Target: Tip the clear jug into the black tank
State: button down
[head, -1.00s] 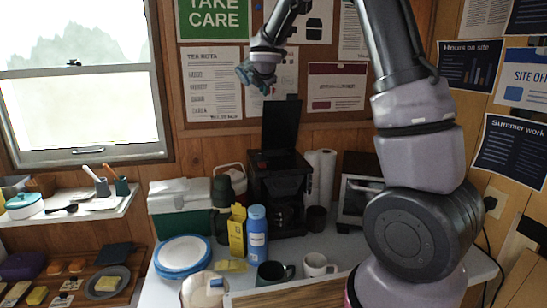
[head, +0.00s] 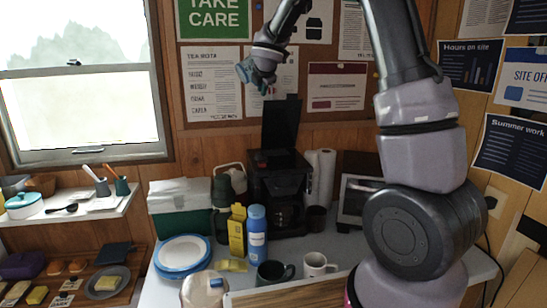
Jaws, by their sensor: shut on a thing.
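The black coffee machine (head: 277,190) stands at the back of the counter, with its dark lid (head: 281,125) raised upright. I take its upper part for the black tank (head: 270,160); its opening cannot be made out. A dark pot sits in the machine's lower bay. My gripper (head: 255,74) is above and slightly left of the machine, in front of the pinned papers. It is shut on a small pale blue, see-through-looking thing, which I take for the clear jug (head: 244,70). The jug's outline is hard to make out, and I cannot tell its tilt or contents.
A blue bottle (head: 257,232), a yellow carton (head: 237,230), a dark mug (head: 274,273) and a white mug (head: 316,265) stand before the machine. A paper roll (head: 322,177) is to its right, a green-and-white cool box (head: 181,206) to its left. Plates (head: 183,252) lie front left.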

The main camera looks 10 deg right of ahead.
jog(key=shift+a+f+m+y, duration=0.3)
jog(key=shift+f+y, duration=0.05)
jog(key=shift+y, duration=0.15)
dwell(0.5)
jog(key=shift+d+r+m+y, duration=0.25)
jog(key=shift+m+y, duration=0.15)
jog(key=shift+y, duration=0.1)
dwell(0.8)
jog(key=shift+a+r+m+g+y, duration=0.2)
jog(key=shift+a+m+g+y, duration=0.1)
jog(key=shift+y, duration=0.1)
dwell(0.4)
jog(key=shift+s+a+f+n+h, duration=0.1)
jog(key=shift+f+n+h, duration=0.3)
jog(key=shift+f+n, duration=0.1)
jog(key=shift+s+a+f+n+h, duration=0.1)
jog(key=shift+a+n+h, duration=0.15)
jog(key=shift+n+h, duration=0.05)
